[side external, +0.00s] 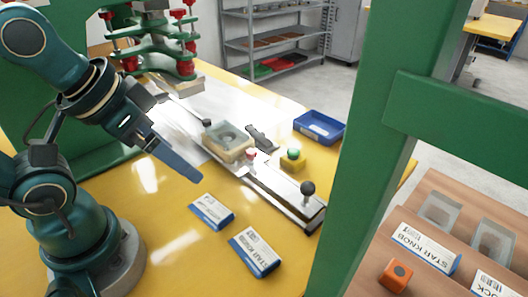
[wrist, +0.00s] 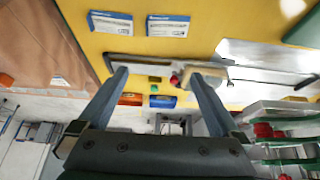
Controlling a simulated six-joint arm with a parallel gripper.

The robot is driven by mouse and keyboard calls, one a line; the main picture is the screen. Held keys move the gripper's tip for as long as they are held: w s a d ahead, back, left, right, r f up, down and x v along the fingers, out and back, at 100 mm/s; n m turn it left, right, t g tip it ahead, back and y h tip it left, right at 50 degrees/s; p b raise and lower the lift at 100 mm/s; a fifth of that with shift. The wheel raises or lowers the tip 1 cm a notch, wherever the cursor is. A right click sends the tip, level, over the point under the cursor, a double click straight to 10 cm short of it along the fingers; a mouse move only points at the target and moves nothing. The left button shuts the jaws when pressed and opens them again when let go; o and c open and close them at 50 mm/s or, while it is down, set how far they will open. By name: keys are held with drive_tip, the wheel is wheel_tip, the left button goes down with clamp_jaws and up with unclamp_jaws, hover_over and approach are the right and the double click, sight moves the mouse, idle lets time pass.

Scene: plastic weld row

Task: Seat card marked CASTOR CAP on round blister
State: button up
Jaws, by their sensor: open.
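Two white cards with blue edges lie apart on the yellow table, a farther card (side external: 211,211) and a nearer card (side external: 254,254). They also show in the wrist view as a left card (wrist: 110,22) and a right card (wrist: 168,25). Their printing is too small to read, so I cannot tell which says CASTOR CAP. A pale block (side external: 228,141) on the slide rail has a round hollow, seemingly holding the round blister. My gripper (wrist: 160,76) is open and empty, raised above the table; the side view shows its fingers (side external: 178,162) left of the block, away from the cards.
The rail (side external: 285,197) ends in a black ball knob (side external: 308,188). A green button on a yellow box (side external: 293,161) and a blue tray (side external: 319,128) stand beyond it. A green post (side external: 355,150) stands right. A wooden bench (side external: 430,185) holds a STAR KNOB card (side external: 425,248).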

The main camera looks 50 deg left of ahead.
idle(0.4)
drive_tip(key=shift+r, duration=0.1)
drive_tip(key=c, duration=0.7)
drive_tip(key=shift+w+r+n, duration=0.25)
drive_tip(key=shift+w+n, duration=0.05)
drive_tip(key=shift+w, duration=0.15)
drive_tip(key=c, duration=0.5)
drive_tip(key=w, duration=0.1)
drive_tip(key=w+d+f+g, duration=0.1)
drive_tip(key=shift+w+f+n+g, duration=0.1)
drive_tip(key=shift+w+n+g, duration=0.2)
drive_tip(key=shift+w, duration=0.1)
drive_tip(key=shift+c, duration=0.5)
drive_tip(key=g, duration=0.4)
hover_over(226, 218)
wheel_tip(226, 218, down, 8)
drive_tip(key=shift+f, duration=3.35)
